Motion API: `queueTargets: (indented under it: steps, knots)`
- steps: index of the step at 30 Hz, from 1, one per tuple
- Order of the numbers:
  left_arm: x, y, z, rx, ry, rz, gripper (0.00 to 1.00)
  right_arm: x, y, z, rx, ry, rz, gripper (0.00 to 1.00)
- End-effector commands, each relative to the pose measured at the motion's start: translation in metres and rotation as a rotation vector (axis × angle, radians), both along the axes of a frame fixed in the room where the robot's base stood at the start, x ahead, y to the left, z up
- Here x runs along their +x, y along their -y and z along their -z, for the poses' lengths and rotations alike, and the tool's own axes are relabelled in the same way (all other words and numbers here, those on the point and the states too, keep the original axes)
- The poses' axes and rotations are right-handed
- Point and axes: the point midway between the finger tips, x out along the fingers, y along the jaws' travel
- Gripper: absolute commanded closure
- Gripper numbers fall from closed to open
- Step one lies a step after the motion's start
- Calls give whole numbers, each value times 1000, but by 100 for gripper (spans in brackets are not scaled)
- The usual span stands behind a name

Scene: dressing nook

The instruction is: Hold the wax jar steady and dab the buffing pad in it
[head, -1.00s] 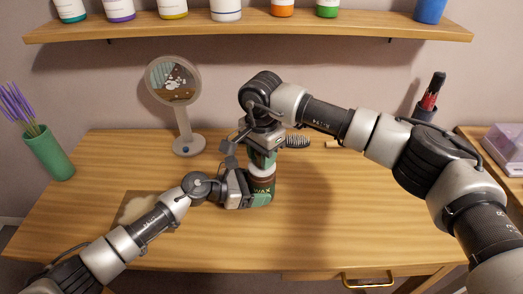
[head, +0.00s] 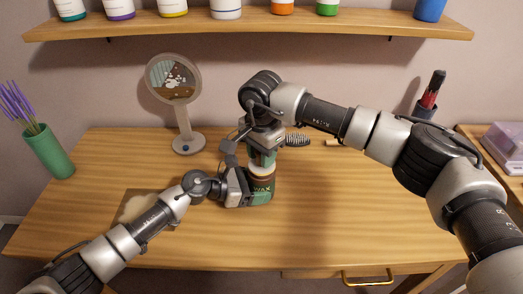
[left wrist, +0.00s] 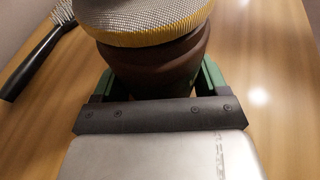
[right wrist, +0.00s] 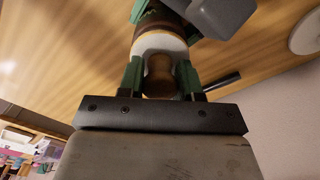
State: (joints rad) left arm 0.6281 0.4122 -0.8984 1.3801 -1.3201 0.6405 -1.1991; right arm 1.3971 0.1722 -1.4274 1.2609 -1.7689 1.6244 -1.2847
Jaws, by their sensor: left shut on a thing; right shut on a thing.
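The brown wax jar (head: 262,183) with a WAX label stands upright on the wooden table. My left gripper (head: 258,198) is shut around it, with green fingers at its sides in the left wrist view (left wrist: 155,85). The buffing pad (head: 261,169) is a pale textured disc with a yellow edge, sitting over the jar's mouth in the left wrist view (left wrist: 150,20). My right gripper (head: 263,158) points down above the jar, shut on the pad's brown knob (right wrist: 158,75). The pad hides the jar's opening, so I cannot tell whether it touches the wax.
A hairbrush (head: 297,140) lies behind the jar. A round mirror (head: 188,144) stands back left, beyond a green vase (head: 52,155). A dark cup (head: 425,111) stands back right. The table's right front is clear.

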Motion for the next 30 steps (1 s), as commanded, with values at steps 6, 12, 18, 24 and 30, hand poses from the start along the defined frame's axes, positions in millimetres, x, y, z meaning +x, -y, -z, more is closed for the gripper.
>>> queueTargets:
  steps: [6,12,18,24,30]
  knots:
    - [-1,1,0,-1,-1,3,39,0,1,1,-3,-3,0,85]
    - [0,1,0,-1,0,2,39,0,1,-15,-2,-1,1,85]
    - [0,0,0,0,0,1,39,0,0,-32,-1,0,0,85]
    - [0,0,0,0,0,1,39,0,0,-48,-1,0,0,85]
    - [0,0,0,0,0,0,39,0,0,-63,-1,-1,0,85]
